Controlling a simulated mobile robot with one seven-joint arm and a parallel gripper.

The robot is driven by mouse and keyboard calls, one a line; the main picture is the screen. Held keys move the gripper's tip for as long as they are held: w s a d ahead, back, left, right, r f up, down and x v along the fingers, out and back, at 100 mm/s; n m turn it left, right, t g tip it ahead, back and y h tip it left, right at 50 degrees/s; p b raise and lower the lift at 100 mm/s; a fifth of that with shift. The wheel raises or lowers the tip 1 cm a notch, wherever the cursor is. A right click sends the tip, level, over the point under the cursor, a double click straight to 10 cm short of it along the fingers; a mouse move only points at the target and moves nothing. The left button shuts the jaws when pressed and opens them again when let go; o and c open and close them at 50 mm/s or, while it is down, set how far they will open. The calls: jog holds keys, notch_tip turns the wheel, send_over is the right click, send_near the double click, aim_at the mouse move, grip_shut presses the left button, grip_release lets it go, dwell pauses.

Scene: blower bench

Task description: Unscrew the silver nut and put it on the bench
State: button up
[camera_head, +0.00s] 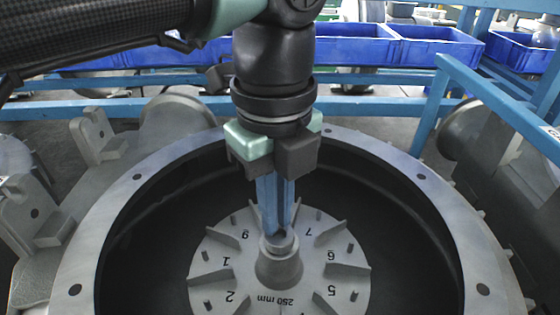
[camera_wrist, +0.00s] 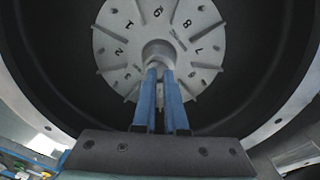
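The numbered grey impeller disc (camera_head: 215,262) lies inside the dark round blower housing, with a conical hub (camera_head: 279,268) at its middle. A small silver piece (camera_head: 281,241), which looks like the nut, sits on top of the hub. My gripper (camera_head: 278,230) points down, with its two blue fingertips at the top of the hub. In the wrist view the gripper (camera_wrist: 160,72) shows a narrow gap between the fingers, and the hub (camera_wrist: 158,50) is just beyond the tips. The nut is mostly hidden there. I cannot tell whether the fingers grip it or stand around it.
The housing's grey rim (camera_head: 440,205) with bolt holes surrounds the disc. Blue bench rails (camera_head: 380,107) run behind it, and a blue post (camera_head: 433,110) stands at right. Blue bins (camera_head: 435,48) are at the back. Grey brackets (camera_head: 45,215) lie at left.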

jog(key=m, duration=0.4)
jog(key=shift+d+r+p, duration=0.1)
jog(key=shift+r+p, duration=0.2)
jog(key=shift+p, duration=0.1)
jog(key=m, duration=0.4)
grip_shut()
jog(key=shift+f, duration=0.1)
dwell(0.8)
